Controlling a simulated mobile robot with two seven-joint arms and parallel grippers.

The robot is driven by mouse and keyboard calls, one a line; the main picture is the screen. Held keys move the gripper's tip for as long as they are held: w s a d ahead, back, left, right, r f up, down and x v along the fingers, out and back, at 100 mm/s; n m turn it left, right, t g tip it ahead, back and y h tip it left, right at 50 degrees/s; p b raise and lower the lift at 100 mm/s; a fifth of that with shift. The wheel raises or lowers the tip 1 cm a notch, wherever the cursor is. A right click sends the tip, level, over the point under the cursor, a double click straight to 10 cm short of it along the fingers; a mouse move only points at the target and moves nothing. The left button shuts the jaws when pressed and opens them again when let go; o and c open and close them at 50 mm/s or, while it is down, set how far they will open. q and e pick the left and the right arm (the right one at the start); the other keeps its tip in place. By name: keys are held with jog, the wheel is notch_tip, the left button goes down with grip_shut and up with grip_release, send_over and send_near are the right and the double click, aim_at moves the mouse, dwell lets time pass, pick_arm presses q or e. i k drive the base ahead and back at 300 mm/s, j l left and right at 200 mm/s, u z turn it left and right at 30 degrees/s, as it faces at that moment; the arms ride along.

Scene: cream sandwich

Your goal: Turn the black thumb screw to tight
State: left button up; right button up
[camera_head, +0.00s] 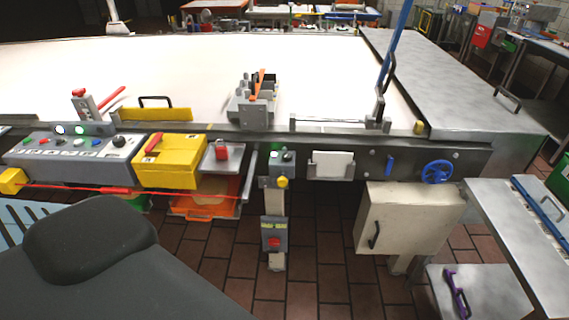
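I cannot make out the black thumb screw for sure. A small black round knob (119,141) sits on the right part of the grey control panel (60,172) at the left of the machine; whether it is the screw is unclear at this size. A metal block fixture (254,104) with an orange upright piece stands on the machine's near rail, and small dark parts on it are too small to tell. Neither of my grippers is in view. A large dark part of my own body covers the lower left of the head view.
A wide white conveyor belt (180,65) fills the back. A yellow box (170,161), a blue handwheel (437,172) and a cream cabinet (408,220) line the machine's front. A metal table (515,225) stands at right. Bare tiled floor (325,275) lies in front.

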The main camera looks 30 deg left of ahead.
aim_at(287, 156)
jog(key=j+z, duration=0.15)
jog(key=j, duration=0.4)
jog(key=k+j+z, duration=0.15)
jog(key=j, duration=0.4)
jog(key=j+z, duration=0.15)
jog(key=j, duration=0.4)
jog(key=k+j+z, duration=0.15)
jog(key=j, duration=0.35)
